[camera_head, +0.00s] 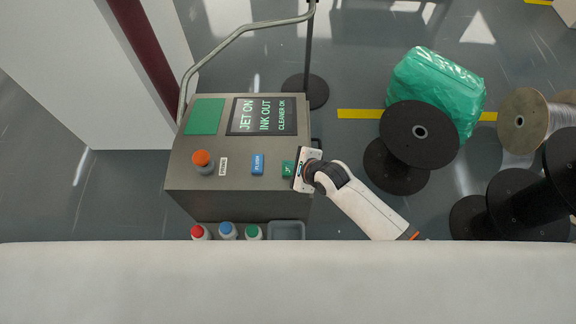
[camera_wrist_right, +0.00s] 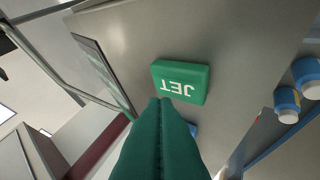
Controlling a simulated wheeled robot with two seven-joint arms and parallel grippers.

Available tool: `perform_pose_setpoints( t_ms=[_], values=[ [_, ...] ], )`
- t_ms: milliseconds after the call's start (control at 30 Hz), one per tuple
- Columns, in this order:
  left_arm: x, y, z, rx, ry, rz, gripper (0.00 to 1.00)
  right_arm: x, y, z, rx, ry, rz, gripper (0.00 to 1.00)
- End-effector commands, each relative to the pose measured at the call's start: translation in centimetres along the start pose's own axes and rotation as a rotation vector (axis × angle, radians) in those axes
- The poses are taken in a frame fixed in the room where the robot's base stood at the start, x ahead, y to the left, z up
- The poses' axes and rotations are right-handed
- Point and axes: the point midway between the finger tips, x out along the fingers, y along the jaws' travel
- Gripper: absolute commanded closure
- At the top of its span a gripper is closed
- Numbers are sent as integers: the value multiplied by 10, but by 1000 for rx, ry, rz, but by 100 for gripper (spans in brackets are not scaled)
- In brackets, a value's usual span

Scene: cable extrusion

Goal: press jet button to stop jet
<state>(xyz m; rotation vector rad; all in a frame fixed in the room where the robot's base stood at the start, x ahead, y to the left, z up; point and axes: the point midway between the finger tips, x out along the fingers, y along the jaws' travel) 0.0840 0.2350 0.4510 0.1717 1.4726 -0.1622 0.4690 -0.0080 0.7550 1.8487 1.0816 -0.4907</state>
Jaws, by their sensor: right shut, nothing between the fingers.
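The green JET button (camera_head: 287,169) is on the top of the grey machine, at its right side. In the right wrist view the JET button (camera_wrist_right: 180,81) is a raised green block with white letters. My right gripper (camera_wrist_right: 161,101) is shut and empty, its green fingers pointing at the button's near edge. I cannot tell whether the tips touch it. In the head view my right gripper (camera_head: 299,172) is just right of the button. The machine's screen (camera_head: 264,116) reads "JET ON", "INK OUT" and "CLEANER OK". My left gripper is out of view.
A blue button (camera_head: 257,165) and an orange knob (camera_head: 203,158) share the panel. Several bottles (camera_head: 228,231) and a grey tray (camera_head: 287,231) sit along the machine's near side. A black spool (camera_head: 419,134) and a green wrapped bundle (camera_head: 440,85) stand to the right.

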Motion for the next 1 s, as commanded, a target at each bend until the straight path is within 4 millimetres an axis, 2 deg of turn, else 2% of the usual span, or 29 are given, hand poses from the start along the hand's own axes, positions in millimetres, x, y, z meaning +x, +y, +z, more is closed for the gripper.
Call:
perform_pose_setpoints(
  t_ms=[1000],
  values=[
    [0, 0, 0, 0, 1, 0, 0, 6, -5, 4, 1, -1, -1, 100]
  ],
)
